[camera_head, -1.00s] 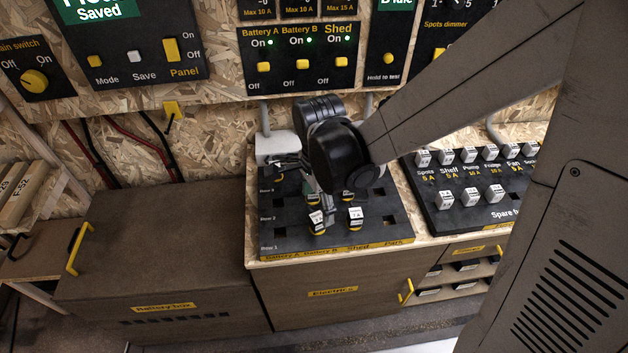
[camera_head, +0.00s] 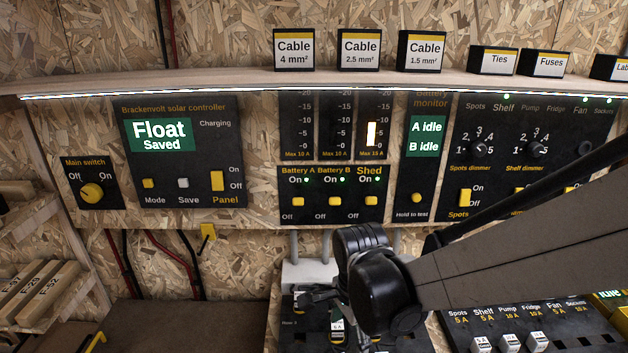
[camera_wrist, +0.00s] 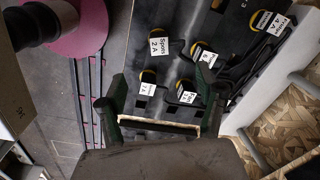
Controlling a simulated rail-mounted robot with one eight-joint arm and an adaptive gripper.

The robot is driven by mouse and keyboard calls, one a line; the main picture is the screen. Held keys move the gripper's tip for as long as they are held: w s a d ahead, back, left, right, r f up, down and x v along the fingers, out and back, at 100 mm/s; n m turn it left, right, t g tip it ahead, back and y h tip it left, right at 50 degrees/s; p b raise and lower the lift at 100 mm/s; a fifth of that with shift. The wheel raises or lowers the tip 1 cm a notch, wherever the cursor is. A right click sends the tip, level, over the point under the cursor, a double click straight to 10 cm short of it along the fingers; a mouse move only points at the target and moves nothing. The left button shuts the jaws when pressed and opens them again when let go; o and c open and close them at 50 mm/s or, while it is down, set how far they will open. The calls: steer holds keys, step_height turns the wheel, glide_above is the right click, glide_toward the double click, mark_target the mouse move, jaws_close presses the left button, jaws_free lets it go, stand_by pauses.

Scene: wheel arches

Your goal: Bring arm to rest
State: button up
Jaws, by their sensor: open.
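My arm reaches in from the right in the head view, with its dark wrist above the fuse board (camera_head: 415,343). My gripper (camera_head: 318,298) is mostly hidden behind the wrist there. In the wrist view my gripper (camera_wrist: 163,88) shows its two dark green fingers spread apart with nothing held between them. Beyond the fingers are several labelled fuses on the dark board, among them one marked Spots 2 A (camera_wrist: 157,46). The fingers look close to the nearest fuses; I cannot tell whether they touch.
The switch panel (camera_head: 334,195) with Battery A, Battery B and Shed switches is on the wall behind my wrist. The solar controller (camera_head: 185,150) reads Float, Saved. A shelf (camera_head: 240,84) with labelled boxes runs above. A second fuse panel (camera_head: 560,325) is at right.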

steer(key=s+d+r+n+t, duration=0.3)
steer(key=s+d+r+n, duration=0.1)
steer(key=d+r+n, duration=0.2)
steer(key=s+d+r+n+t, duration=0.3)
steer(key=s+d+r+n, duration=0.2)
steer(key=r, duration=0.4)
steer(key=shift+d+n+t, duration=0.3)
steer(key=shift+d+n, duration=0.3)
steer(key=shift+n, duration=0.3)
steer(key=shift+s, duration=0.1)
stand_by(1.2)
